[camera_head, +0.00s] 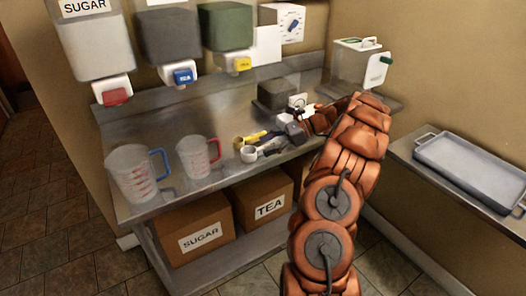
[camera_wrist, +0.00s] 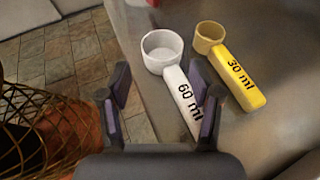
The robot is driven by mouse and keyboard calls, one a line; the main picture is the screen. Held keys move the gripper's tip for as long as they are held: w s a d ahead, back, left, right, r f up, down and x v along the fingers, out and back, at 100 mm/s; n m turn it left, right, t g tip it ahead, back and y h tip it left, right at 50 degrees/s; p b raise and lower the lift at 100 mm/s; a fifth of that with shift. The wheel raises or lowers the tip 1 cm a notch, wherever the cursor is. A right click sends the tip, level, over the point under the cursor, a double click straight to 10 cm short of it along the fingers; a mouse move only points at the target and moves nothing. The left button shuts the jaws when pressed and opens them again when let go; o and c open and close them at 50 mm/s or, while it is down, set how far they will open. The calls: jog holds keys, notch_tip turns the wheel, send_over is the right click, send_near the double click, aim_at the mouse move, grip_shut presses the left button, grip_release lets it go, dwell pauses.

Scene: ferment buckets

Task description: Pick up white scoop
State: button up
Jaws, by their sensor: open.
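The white scoop (camera_head: 250,155) lies on the steel counter near its front edge. In the wrist view the white scoop (camera_wrist: 180,84) shows its round bowl at the top and its handle, marked 60 ml, running down toward the right finger. My gripper (camera_wrist: 160,78) is open and empty, with the handle between its fingers in the picture, closer to the right one. The right finger hides part of the handle's edge. In the head view my gripper (camera_head: 282,136) is at the handle end of the scoop; contact cannot be told.
A yellow scoop (camera_wrist: 236,75), marked 30 ml, lies close beside the white one. Two clear measuring jugs (camera_head: 138,173) (camera_head: 198,157) stand to the left. A dark block (camera_head: 278,93) stands behind, with dispensers on the wall. A metal tray (camera_head: 470,165) is on the right.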

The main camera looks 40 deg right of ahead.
aim_at(247, 152)
jog(key=shift+w+p+x, duration=0.2)
jog(key=shift+p+x, duration=0.8)
jog(key=shift+x, duration=2.85)
jog(key=shift+r, duration=0.2)
jog(key=c, duration=0.8)
jog(key=shift+o, duration=0.2)
